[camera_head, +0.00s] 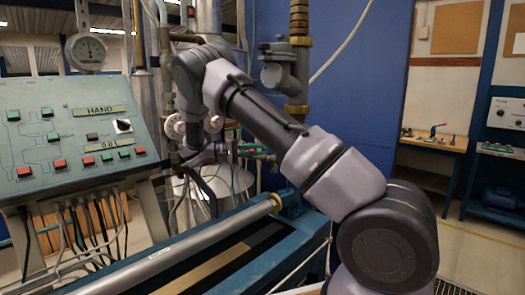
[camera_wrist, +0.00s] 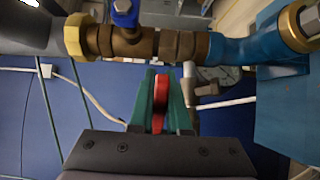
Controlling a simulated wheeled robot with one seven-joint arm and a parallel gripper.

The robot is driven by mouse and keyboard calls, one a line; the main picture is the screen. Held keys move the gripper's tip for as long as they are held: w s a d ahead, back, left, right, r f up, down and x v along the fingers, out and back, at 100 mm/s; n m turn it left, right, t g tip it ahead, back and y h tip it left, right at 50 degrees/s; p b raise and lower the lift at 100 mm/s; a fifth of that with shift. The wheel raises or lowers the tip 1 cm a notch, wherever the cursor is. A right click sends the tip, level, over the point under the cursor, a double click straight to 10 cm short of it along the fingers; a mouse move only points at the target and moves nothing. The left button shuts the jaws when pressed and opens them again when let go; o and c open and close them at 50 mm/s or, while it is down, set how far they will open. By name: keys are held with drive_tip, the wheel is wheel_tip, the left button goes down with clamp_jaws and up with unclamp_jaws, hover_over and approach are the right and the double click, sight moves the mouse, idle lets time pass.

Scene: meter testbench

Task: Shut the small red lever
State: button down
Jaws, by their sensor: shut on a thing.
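The small red lever (camera_wrist: 160,92) stands upright in the middle of the wrist view, seen nearly edge-on. My gripper (camera_wrist: 161,86) has its two green fingers on either side of the lever and is shut on it. In the head view my gripper (camera_head: 254,148) is small and far off, beyond the blue bench rail, with the lever too small to make out clearly. The lever's mount is partly hidden by the fingers in the wrist view.
A brass and blue pipe (camera_wrist: 180,45) with a blue-handled valve (camera_wrist: 125,12) runs close beyond the fingertips. A sloped control panel (camera_head: 70,135) stands at left, a round gauge (camera_head: 88,50) above it. A blue partition (camera_head: 355,90) stands behind my arm.

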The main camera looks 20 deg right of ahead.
drive_tip(key=shift+a+g, duration=0.15)
drive_tip(key=shift+g, duration=0.25)
drive_tip(key=c, duration=0.9)
unclamp_jaws()
